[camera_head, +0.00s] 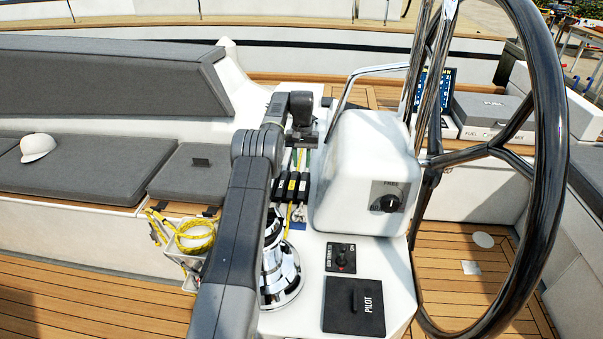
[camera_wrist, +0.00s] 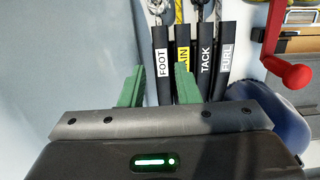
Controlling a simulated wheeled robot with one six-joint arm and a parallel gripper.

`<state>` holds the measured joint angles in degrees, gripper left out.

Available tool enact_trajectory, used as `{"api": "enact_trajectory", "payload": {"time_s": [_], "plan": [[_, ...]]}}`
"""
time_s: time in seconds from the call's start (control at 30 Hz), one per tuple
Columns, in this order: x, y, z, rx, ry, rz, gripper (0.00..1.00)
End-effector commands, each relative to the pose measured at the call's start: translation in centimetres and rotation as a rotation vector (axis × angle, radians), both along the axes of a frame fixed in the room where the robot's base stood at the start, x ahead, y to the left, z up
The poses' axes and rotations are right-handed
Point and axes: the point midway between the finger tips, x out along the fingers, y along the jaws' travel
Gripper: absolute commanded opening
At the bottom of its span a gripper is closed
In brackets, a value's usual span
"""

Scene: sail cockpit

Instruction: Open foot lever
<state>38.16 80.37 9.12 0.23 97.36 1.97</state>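In the wrist view the foot lever (camera_wrist: 163,62) is a black clutch handle with a white FOOT label, leftmost in a row of similar handles. My gripper (camera_wrist: 159,70) has two green fingers standing apart, with the foot lever showing in the gap between them. No contact is visible, and I cannot tell how far the fingertips are from the lever. The right finger covers part of the neighbouring yellow-labelled lever (camera_wrist: 183,40). In the head view the lever row (camera_head: 291,187) lies flat-looking beside the white console, below my gripper; my arm hides part of that area.
The tack lever (camera_wrist: 206,60) and furl lever (camera_wrist: 226,62) stand close on the right. A red-knobbed handle (camera_wrist: 293,74) is farther right. A chrome winch (camera_head: 280,268), white console (camera_head: 366,170) and large steering wheel (camera_head: 546,150) crowd the head view.

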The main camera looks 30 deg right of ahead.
Motion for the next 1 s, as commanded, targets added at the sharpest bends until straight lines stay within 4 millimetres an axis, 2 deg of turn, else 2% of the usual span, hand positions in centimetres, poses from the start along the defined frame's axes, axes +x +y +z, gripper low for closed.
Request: {"api": "enact_trajectory", "payload": {"time_s": [0.03,0.2,0.3,0.6,1.0], "plan": [[0.2,-0.2,1.2,-0.003,-0.004,0.000,0.29],[0.3,-0.3,4.4,0.000,0.000,0.000,0.29],[0.4,-0.3,5.2,0.001,0.001,0.000,0.29],[0.5,-0.4,6.4,0.000,0.000,0.000,0.29],[0.5,-0.5,6.4,-0.001,-0.001,0.000,0.29]]}}
